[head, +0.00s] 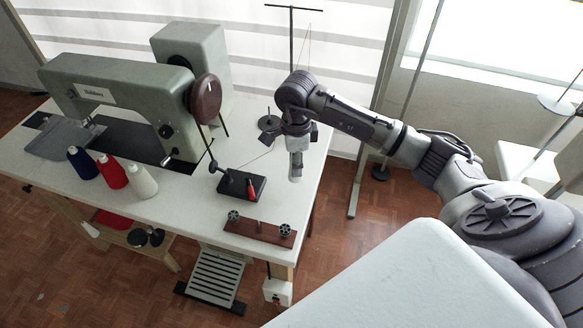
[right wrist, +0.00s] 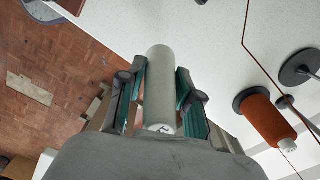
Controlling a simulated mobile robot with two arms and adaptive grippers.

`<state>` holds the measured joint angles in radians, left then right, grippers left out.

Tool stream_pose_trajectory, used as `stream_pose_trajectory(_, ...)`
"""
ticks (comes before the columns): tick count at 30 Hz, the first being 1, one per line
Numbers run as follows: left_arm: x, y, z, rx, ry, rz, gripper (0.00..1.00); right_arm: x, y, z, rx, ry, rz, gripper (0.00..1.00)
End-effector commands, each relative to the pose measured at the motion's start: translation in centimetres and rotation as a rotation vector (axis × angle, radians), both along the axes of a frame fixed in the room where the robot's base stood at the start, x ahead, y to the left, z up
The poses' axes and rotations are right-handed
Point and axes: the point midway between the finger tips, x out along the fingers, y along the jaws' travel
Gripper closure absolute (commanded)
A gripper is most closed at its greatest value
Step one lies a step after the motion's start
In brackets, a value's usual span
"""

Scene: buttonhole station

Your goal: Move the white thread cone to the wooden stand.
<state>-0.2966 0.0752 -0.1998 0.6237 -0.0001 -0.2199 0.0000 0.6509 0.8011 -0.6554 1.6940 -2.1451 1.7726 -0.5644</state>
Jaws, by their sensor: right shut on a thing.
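A cream-white thread cone (head: 141,180) stands upright on the white table at the end of a row, beside a red cone. My right gripper (head: 296,153) is over the table's right part, well away from this cone. It is shut on a pale cylinder (head: 296,168), which hangs down below it. In the right wrist view the pale cylinder (right wrist: 160,85) sits between both fingers; I cannot tell whether it is a thread cone. A low brown wooden stand (head: 258,230) with two dark round pieces lies near the table's front right edge. My left gripper is out of view.
A red cone (head: 111,171) and a blue cone (head: 82,162) stand in front of the sewing machine (head: 120,85). A black-based device (head: 242,187) with a red part stands behind the wooden stand. The right wrist view shows an orange-brown thread cone (right wrist: 265,118).

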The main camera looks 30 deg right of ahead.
Motion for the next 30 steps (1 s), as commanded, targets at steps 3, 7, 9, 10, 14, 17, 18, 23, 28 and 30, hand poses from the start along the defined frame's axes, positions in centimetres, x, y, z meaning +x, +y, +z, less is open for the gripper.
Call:
stream_pose_trajectory(3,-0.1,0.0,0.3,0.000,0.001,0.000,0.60,1.1,0.6,-0.6,0.002,-0.001,0.000,0.80)
stream_pose_trajectory(7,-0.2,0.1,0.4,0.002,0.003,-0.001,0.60,1.3,0.7,-1.2,0.000,0.000,0.000,0.80)
stream_pose_trajectory(9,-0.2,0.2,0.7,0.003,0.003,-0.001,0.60,1.3,0.7,-2.0,0.000,0.004,0.000,0.80)
stream_pose_trajectory(10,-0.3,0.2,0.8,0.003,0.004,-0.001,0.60,1.2,0.7,-2.4,0.001,0.004,0.000,0.81)
stream_pose_trajectory(14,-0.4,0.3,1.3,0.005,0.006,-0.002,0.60,1.2,0.7,-4.3,0.001,0.003,0.000,0.81)
stream_pose_trajectory(17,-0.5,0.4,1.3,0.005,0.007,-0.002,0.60,1.3,0.6,-4.9,-0.001,0.000,0.000,0.81)
stream_pose_trajectory(18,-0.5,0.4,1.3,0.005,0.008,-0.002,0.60,1.3,0.6,-4.9,0.000,-0.001,0.000,0.81)
stream_pose_trajectory(23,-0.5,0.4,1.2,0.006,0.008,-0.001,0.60,1.3,0.6,-5.0,-0.001,0.000,0.000,0.81)
stream_pose_trajectory(28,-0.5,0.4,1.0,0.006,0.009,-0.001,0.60,1.3,0.6,-5.1,-0.001,-0.002,0.001,0.54)
stream_pose_trajectory(30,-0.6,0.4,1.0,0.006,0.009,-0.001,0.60,1.3,0.6,-5.1,0.000,-0.001,0.001,0.43)
